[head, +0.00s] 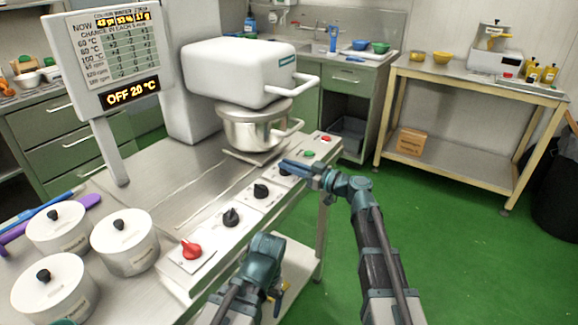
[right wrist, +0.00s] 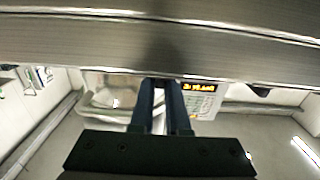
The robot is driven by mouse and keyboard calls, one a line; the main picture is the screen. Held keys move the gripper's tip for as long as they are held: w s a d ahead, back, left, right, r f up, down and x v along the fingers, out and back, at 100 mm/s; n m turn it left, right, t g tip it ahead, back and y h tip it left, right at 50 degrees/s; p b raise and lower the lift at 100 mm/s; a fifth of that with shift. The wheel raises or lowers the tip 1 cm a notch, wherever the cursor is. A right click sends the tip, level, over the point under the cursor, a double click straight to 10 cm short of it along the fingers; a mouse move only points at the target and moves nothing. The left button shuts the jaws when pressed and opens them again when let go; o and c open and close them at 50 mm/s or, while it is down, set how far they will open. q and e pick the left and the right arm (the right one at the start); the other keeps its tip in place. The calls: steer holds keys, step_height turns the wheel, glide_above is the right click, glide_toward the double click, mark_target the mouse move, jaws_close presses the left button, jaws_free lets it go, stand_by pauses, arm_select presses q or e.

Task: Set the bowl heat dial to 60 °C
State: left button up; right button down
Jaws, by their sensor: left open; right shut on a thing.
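The kettle's front panel carries a row of dials: a red dial (head: 191,250), a black dial (head: 231,217), another black dial (head: 261,190) and a farther black dial (head: 285,171). Their labels are too small to read. My right gripper (head: 290,166) is at the farthest black dial and is shut on it, covering much of it. In the right wrist view the two fingers (right wrist: 160,100) are close together, with a dark knob between their tips. The display (head: 131,92) reads OFF 20 °C. My left gripper (head: 279,298) is open, low in front of the counter, its fingers mostly hidden.
A steel bowl (head: 252,130) stands under the white mixer head (head: 240,72). A green button (head: 309,154) and a red button (head: 326,139) sit just beyond my right gripper. White lidded pots (head: 125,243) stand at the left.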

steer(key=shift+w, duration=0.1)
stand_by(0.3)
steer(key=shift+w+d+n+g+y, duration=0.15)
steer(key=shift+n+g+y, duration=0.35)
steer(key=shift+n+g, duration=0.3)
steer(key=g, duration=0.1)
steer(key=n+g+y, duration=0.1)
steer(key=n+g, duration=0.1)
steer(key=shift+w+g, duration=0.25)
steer(key=shift+g, duration=0.15)
steer(key=n+g+y, duration=0.1)
steer(key=n+g, duration=0.2)
steer(key=g, duration=0.1)
steer(key=shift+g, duration=0.3)
steer(key=shift+n+g, duration=1.1)
steer(key=shift+g, duration=0.8)
steer(key=c, duration=0.9)
jaws_free()
